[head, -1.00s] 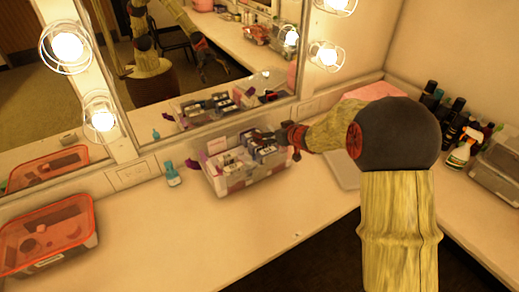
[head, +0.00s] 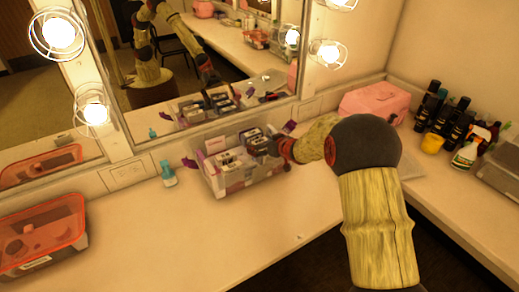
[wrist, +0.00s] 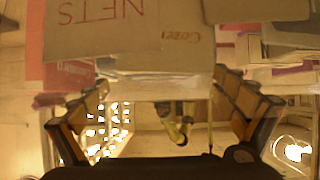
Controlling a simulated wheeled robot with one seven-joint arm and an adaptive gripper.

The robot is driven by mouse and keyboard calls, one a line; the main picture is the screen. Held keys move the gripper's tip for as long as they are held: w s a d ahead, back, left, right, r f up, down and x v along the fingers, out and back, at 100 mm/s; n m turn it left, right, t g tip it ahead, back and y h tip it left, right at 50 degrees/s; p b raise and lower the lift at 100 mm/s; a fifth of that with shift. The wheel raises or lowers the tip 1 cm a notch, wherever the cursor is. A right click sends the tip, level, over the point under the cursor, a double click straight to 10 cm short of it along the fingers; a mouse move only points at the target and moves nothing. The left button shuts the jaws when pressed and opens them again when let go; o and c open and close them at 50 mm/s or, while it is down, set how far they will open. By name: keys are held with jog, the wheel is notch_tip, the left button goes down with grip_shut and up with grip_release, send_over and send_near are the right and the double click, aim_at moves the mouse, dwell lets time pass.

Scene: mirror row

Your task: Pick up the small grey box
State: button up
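A clear bin (head: 240,184) on the counter by the mirror holds several small boxes. A small box with a dark grey top (head: 257,144) is at the bin's right side, close to my gripper (head: 274,148). I cannot tell for sure which box is the small grey one. In the wrist view my gripper (wrist: 160,88) has its fingers wide apart. A pale box face (wrist: 160,60) with reddish lettering lies at and between the fingertips; contact is unclear.
A teal bottle (head: 168,176) stands left of the bin, and a red-lidded tub (head: 40,232) sits at the far left. A pink case (head: 372,103), dark bottles and a spray bottle (head: 467,152) are at right. The front counter is clear.

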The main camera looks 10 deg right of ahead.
jog(key=shift+x, duration=0.9)
jog(key=shift+r, duration=0.1)
jog(key=c, duration=1.3)
